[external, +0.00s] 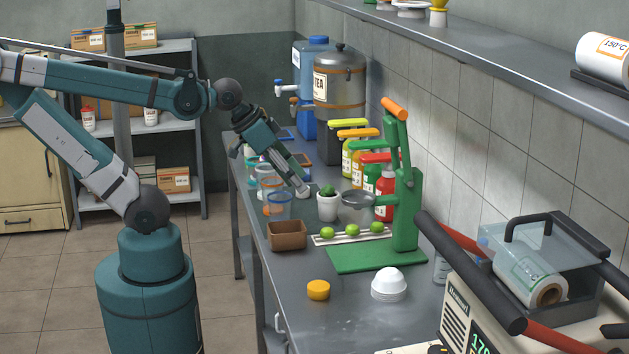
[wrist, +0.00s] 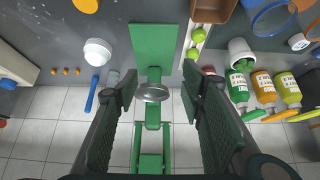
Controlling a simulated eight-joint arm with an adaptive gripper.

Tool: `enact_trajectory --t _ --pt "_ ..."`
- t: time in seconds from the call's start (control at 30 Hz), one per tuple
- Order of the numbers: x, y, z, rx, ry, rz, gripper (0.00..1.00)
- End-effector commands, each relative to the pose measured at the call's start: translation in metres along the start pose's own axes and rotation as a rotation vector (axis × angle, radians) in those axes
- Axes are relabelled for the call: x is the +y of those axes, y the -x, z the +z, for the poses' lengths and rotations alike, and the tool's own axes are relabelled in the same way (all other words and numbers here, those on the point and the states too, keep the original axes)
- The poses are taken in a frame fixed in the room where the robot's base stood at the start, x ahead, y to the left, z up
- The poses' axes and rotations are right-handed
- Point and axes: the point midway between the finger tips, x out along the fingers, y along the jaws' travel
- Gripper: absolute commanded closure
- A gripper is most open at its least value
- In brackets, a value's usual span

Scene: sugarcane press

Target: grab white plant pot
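The white plant pot (external: 327,208) with a small green plant stands upright on the grey counter, left of the green press in the external view. In the wrist view the pot (wrist: 239,46) is at the upper right, outside the right finger. My gripper (external: 302,188) is above the counter, just left of the pot and a little higher in the external view. In the wrist view my gripper (wrist: 160,84) has its fingers wide apart with nothing held between them. The press's metal cup (wrist: 153,92) appears between the fingers, farther off.
The green press (external: 405,200) stands right of the pot, its round metal cup (external: 357,199) close beside it. Sauce bottles (external: 385,185) stand behind. A tray of limes (external: 350,232), a brown box (external: 287,235) and clear cups (external: 278,205) are nearby. The counter's front right has free room.

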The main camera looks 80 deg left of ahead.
Motion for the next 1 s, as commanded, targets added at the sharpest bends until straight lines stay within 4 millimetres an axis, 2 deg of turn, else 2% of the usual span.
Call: enact_trajectory --t 0.37,0.53,1.0 --pt "0.0 0.0 0.0 0.0 0.0 0.0 0.6" --pt "0.0 0.0 0.0 0.0 0.0 0.0 0.39" --pt "-0.002 -0.0002 -0.0029 -0.006 -0.012 -0.003 0.38"
